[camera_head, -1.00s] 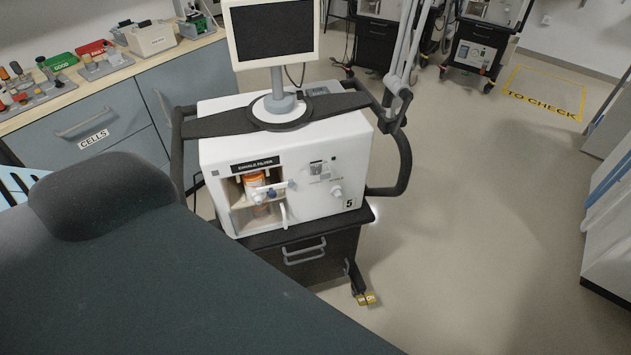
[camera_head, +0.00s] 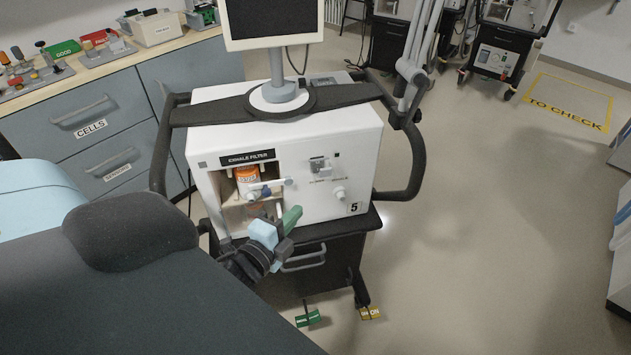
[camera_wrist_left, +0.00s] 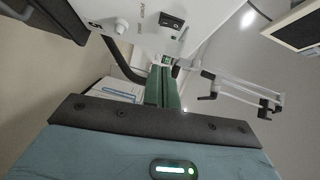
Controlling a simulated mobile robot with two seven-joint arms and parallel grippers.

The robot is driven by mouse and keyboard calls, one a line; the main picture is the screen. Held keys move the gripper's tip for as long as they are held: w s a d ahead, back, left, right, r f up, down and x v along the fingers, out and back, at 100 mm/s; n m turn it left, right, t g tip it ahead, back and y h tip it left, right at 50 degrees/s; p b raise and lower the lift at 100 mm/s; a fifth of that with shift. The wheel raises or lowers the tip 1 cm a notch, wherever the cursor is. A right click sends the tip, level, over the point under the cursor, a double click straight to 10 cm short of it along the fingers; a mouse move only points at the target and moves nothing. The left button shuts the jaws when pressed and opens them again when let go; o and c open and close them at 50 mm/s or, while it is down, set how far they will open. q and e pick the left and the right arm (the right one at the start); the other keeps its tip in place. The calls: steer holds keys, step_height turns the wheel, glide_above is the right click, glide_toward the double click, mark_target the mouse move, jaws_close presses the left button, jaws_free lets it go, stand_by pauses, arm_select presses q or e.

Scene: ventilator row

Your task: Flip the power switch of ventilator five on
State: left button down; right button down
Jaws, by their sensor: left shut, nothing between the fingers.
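Ventilator five (camera_head: 300,215) is a white box on a dark cart, with a "5" label (camera_head: 354,208) on its front. Its power switch (camera_head: 319,164) is small and dark, on the upper front panel right of the filter bay. The wrist view shows the switch (camera_wrist_left: 173,20) larger, as a black rocker beside the word POWER; I cannot tell its position. My left gripper (camera_head: 294,216) is shut and empty, its green fingers in front of the panel, below the switch. The fingers (camera_wrist_left: 163,70) also show in the wrist view, apart from the switch. My right gripper is not in view.
An orange exhale filter (camera_head: 247,176) sits in the open bay, close to the left gripper. A white knob (camera_head: 340,193) is right of the bay. A monitor (camera_head: 272,20) stands on top, and dark handles flank the ventilator. Floor at right is clear.

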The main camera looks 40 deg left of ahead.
arm_select(q)
steer(key=w+a+f+p, duration=0.1)
steer(key=w+a, duration=0.3)
steer(key=w, duration=0.8)
steer(key=shift+w+f, duration=0.15)
steer(key=shift+w, duration=0.05)
steer(key=shift+a, duration=0.1)
steer(key=shift+w+a+f, duration=0.1)
steer(key=shift+a, duration=0.1)
steer(key=shift+f, duration=0.1)
stand_by(0.4)
